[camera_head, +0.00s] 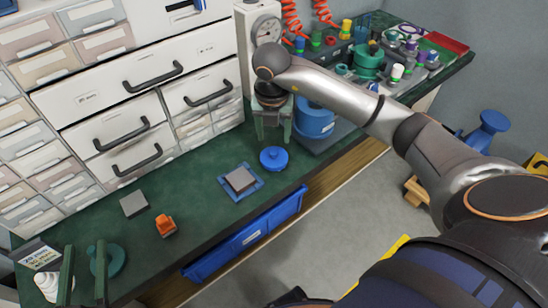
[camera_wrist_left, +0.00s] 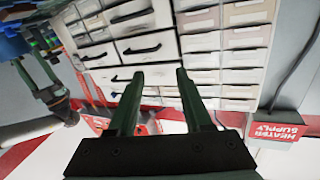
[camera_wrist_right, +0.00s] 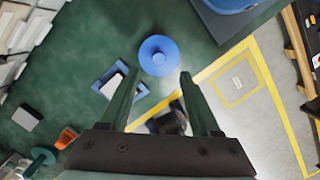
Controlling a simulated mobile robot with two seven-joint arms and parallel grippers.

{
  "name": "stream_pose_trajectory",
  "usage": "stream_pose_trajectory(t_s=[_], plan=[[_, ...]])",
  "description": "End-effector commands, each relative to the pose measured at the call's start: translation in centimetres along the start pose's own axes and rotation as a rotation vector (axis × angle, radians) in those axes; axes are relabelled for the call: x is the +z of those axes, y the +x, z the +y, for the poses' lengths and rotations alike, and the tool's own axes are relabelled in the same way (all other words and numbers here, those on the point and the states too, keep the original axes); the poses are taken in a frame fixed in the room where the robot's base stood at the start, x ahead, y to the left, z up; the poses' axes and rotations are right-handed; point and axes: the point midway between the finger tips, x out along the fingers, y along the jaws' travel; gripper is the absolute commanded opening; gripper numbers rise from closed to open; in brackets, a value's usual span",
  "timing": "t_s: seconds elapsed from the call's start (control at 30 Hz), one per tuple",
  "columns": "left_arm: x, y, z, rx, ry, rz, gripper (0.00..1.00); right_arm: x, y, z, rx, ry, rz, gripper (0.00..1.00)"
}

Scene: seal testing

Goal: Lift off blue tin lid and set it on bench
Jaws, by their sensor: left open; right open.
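A round blue lid (camera_head: 273,159) with a raised middle knob lies flat on the green bench. It also shows in the right wrist view (camera_wrist_right: 159,56), just beyond the fingertips. A larger blue tin (camera_head: 314,122) stands on a blue-grey plate behind it, partly hidden by my right arm; I cannot tell whether its top is covered. My right gripper (camera_head: 272,138) is open and empty, above the bench behind the lid in the head view, fingers pointing down. My left gripper (camera_head: 84,270) is open and empty at the lower left, far from the lid.
A blue square tray (camera_head: 256,193) with a grey block lies left of the lid. An orange block (camera_head: 165,225), a grey block (camera_head: 134,203) and a green disc (camera_head: 117,260) lie farther left. Drawers (camera_head: 180,90) line the back; a gauge (camera_head: 267,30) and crowded bottles (camera_head: 397,72) stand behind.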

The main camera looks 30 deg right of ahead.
Motion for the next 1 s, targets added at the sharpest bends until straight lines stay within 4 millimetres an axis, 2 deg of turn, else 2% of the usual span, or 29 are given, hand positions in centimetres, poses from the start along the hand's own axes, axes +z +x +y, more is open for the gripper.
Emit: stream_pose_trajectory(t_s=[0.1,0.37,0.7,0.83,1.0], plan=[[-1.5,0.1,-0.2,-0.001,0.020,0.065,0.50,-0.1,1.3,0.1,0.001,-0.002,0.002,0.64],[-3.4,0.0,-0.3,-0.001,0.042,0.140,0.50,-0.1,2.6,0.1,0.002,-0.002,0.002,0.64],[-9.6,-1.2,-0.2,0.003,0.116,0.399,0.50,0.0,6.3,0.1,0.002,-0.002,0.003,0.64],[-10.8,-1.6,-0.2,0.005,0.131,0.447,0.50,0.0,6.9,0.1,0.002,-0.002,0.002,0.64],[-11.1,-1.7,-0.2,0.005,0.134,0.457,0.50,0.0,7.0,0.1,0.002,-0.003,0.001,0.64]])
